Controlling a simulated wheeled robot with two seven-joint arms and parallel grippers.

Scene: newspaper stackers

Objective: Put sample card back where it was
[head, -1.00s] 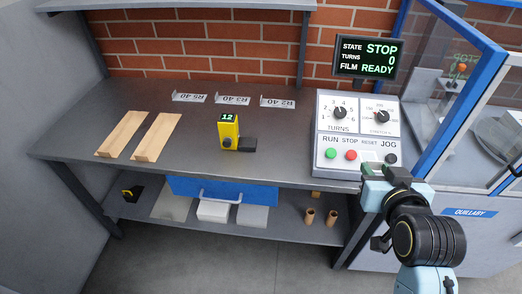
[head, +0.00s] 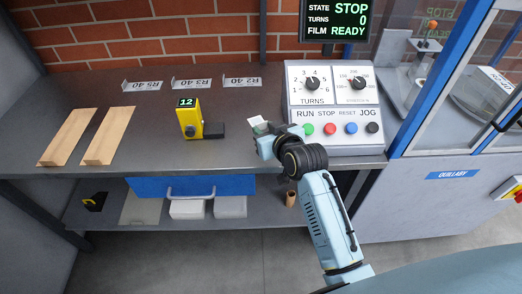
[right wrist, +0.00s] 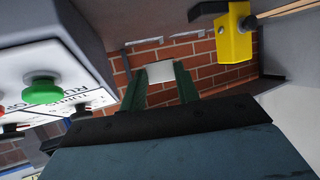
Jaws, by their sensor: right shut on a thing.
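A small white card (head: 258,125), which I take to be the sample card, shows at the tip of my right gripper (head: 264,134), just left of the control box. In the right wrist view the white card (right wrist: 162,72) sits between the two green fingers of the right gripper (right wrist: 160,80), which is shut on it. The gripper shows over the front part of the grey bench (head: 150,165); its exact height above the top is hard to tell. Any print on the card cannot be read. My left gripper is not in view.
The control box (head: 333,100) with knobs and buttons stands right of the gripper. A yellow device (head: 191,120) reading 12 stands to the left. Two wooden holders (head: 108,136) lie farther left. Labelled metal brackets (head: 190,85) line the back. Bench space between device and gripper is clear.

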